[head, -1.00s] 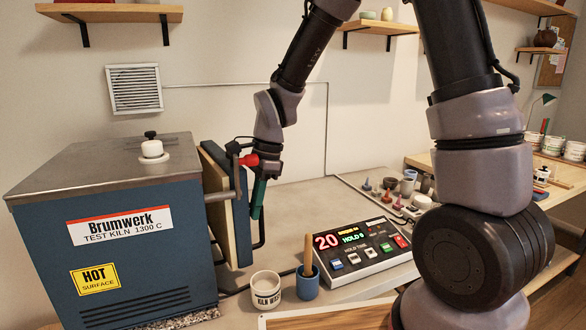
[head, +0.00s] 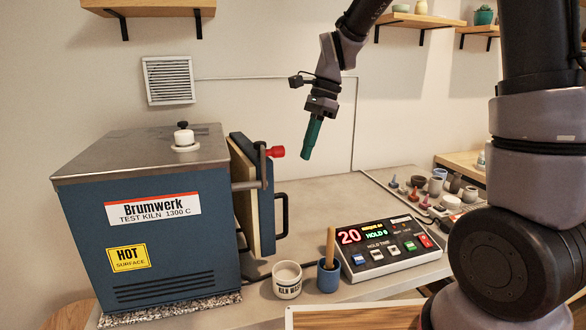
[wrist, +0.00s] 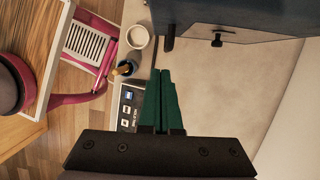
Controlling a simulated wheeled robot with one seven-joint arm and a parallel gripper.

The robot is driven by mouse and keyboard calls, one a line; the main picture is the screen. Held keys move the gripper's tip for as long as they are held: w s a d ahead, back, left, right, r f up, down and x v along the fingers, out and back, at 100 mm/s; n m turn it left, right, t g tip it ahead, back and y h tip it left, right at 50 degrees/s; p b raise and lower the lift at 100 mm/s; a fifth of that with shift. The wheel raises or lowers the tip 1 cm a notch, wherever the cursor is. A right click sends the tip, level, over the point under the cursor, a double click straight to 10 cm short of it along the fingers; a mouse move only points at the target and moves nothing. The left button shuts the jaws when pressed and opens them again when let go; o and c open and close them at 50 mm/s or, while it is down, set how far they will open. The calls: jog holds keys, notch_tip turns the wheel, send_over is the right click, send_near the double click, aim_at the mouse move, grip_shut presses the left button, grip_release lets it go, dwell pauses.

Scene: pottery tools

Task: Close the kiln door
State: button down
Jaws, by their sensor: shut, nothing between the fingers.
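The blue kiln (head: 160,230) stands at the left of the bench in the head view. Its door (head: 258,195), a blue panel with a pale lining, shows nearly edge-on at the kiln's right side, with a black handle (head: 283,215) and a red knob (head: 278,152). The wrist view shows the green fingers together (wrist: 160,75) and a blue panel (wrist: 235,20) at the top.
A white cup (head: 287,280) and a blue cup (head: 328,277) with a wooden-handled tool stand in front of the door. A control box (head: 388,246) lies to their right. Small pots and cones (head: 435,190) stand on a tray further right.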

jog(key=w, duration=0.1)
send_near(279, 195)
notch_tip(279, 195, down, 5)
jog(key=d, duration=0.1)
jog(key=a, duration=0.1)
jog(key=s+a+f, duration=0.1)
jog(key=shift+a+y, duration=0.3)
jog(key=shift+a, duration=0.05)
jog(key=shift+s+a, duration=0.1)
jog(key=shift+a, duration=0.4)
jog(key=shift+s+a, duration=0.6)
jog(key=shift+a, duration=0.3)
jog(key=shift+s+a, duration=0.6)
jog(key=shift+a, duration=0.25)
